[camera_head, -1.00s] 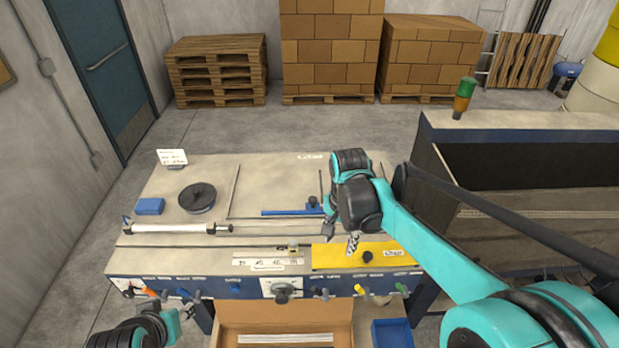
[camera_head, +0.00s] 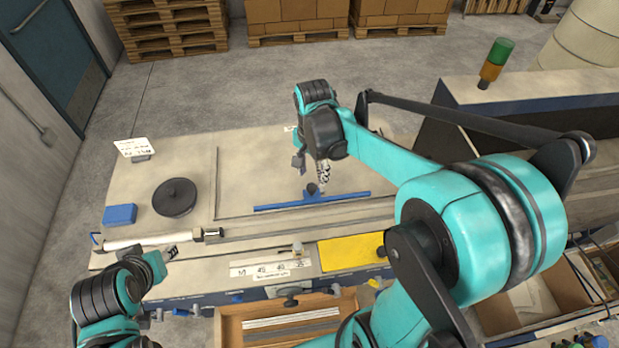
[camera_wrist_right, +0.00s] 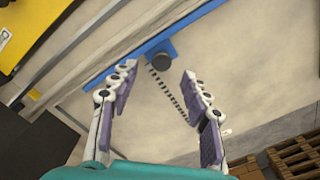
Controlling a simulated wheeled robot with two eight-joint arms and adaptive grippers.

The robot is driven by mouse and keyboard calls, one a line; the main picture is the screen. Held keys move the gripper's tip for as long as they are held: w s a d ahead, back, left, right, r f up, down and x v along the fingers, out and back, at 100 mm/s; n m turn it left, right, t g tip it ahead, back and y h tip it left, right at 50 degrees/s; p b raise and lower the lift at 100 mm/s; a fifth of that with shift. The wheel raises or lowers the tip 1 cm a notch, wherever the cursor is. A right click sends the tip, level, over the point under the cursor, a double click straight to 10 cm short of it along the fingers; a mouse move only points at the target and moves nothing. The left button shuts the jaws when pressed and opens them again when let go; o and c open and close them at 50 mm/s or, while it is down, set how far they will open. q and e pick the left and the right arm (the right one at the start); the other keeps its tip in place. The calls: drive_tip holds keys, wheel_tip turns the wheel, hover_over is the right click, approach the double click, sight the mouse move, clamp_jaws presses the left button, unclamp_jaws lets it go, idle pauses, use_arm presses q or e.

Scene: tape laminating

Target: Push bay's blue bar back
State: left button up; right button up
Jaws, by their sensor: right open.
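The blue bar (camera_head: 345,197) lies across the near side of the pale bay (camera_head: 250,170), with a dark knob (camera_head: 312,189) on it. In the right wrist view, the bar (camera_wrist_right: 105,80) runs diagonally and its knob (camera_wrist_right: 161,61) sits just ahead of the fingertips. My right gripper (camera_wrist_right: 157,76) is open, its fingers apart and empty. In the head view, my right gripper (camera_head: 313,172) hangs over the bay just beyond the knob. Contact cannot be told. My left gripper (camera_head: 168,253) is at the lower left, near the white roller; its fingers are unclear.
A yellow plate (camera_head: 350,252) and a white roller (camera_head: 150,242) lie nearer the table's front. A black disc (camera_head: 174,197) and a blue block (camera_head: 120,214) stand left of the bay. The bay surface beyond the bar looks clear.

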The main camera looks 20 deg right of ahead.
sight(312, 186)
drive_tip(key=f, duration=0.5)
drive_tip(key=shift+w+f, duration=0.1)
drive_tip(key=shift+w, duration=0.25)
drive_tip(key=shift+s+f, duration=0.2)
clamp_jaws()
drive_tip(key=shift+w, duration=0.15)
